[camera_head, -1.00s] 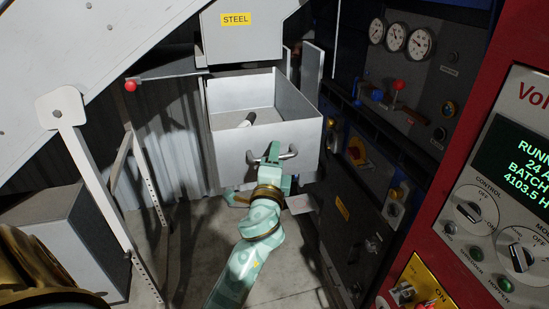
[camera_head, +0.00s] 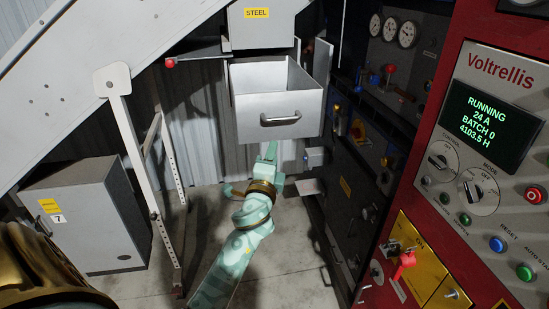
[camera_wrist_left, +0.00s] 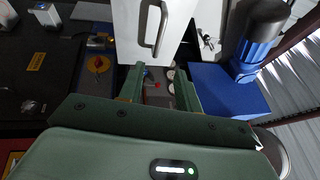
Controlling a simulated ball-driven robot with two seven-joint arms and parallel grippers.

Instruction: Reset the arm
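My left gripper (camera_head: 270,152) is just below the handle of the light grey STEEL drawer (camera_head: 252,133) in the head view. In the left wrist view, my left gripper (camera_wrist_left: 162,85) has its two green fingers apart with nothing between them. The drawer's handle (camera_head: 281,119) is free of the fingers. The handle also shows in the left wrist view (camera_wrist_left: 155,28), beyond the fingertips. The drawer stands pulled out with its top open; its floor is hidden from this angle. My right gripper is not in either view.
A red control panel (camera_head: 455,190) stands at the right, beside a dark panel with gauges (camera_head: 390,30). A white strut (camera_head: 130,130) and a grey cabinet (camera_head: 90,225) are at the left. Bare floor (camera_head: 295,255) lies to the right of my arm.

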